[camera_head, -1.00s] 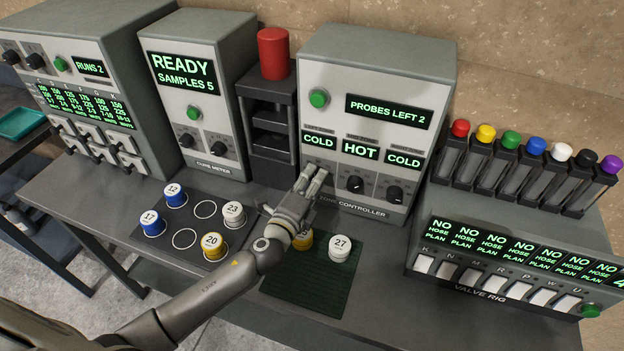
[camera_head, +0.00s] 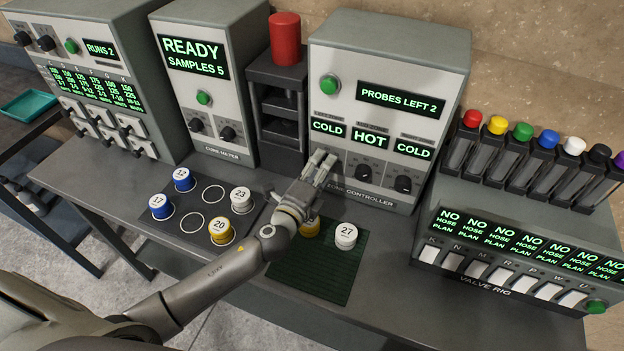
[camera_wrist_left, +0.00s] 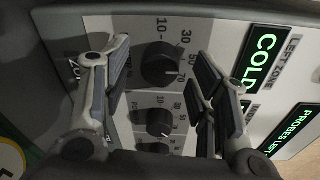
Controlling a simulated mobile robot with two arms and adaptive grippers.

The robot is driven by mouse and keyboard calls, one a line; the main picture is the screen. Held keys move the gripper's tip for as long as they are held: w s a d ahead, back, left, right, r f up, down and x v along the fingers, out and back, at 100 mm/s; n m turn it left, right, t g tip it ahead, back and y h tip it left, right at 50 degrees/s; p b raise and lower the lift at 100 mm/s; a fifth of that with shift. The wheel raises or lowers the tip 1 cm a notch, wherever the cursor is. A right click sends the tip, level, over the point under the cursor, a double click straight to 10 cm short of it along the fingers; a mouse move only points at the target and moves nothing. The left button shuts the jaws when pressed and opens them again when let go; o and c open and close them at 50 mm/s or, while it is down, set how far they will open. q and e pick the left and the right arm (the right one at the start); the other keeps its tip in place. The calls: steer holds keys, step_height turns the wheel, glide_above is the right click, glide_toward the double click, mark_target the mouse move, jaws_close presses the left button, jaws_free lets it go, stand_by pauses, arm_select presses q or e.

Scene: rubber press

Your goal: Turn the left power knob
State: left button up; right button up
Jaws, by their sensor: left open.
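The zone controller (camera_head: 385,65) is a grey box with a white front and a row of black knobs. Its left power knob (camera_wrist_left: 160,65) shows in the left wrist view under the "LEFT ZONE" display. In the head view my left gripper (camera_head: 322,162) hides that knob. The gripper is open, with one finger on each side of the knob in the wrist view. I cannot tell whether the fingers touch it. The middle knob (camera_head: 363,172) and right knob (camera_head: 403,184) show in the head view. The displays read COLD (camera_head: 328,128), HOT (camera_head: 370,138) and COLD (camera_head: 413,149). My right gripper is out of view.
The green mat (camera_head: 320,287) with jar 27 (camera_head: 345,236) and a yellow-banded jar (camera_head: 309,227) lies under my forearm. A dark press with a red cylinder (camera_head: 285,38) stands left of the controller. The valve rig (camera_head: 510,245) stands right.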

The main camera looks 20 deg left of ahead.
arm_select(q)
steer(key=s+a, duration=0.1)
steer(key=s, duration=1)
steer(key=shift+s+r, duration=0.35)
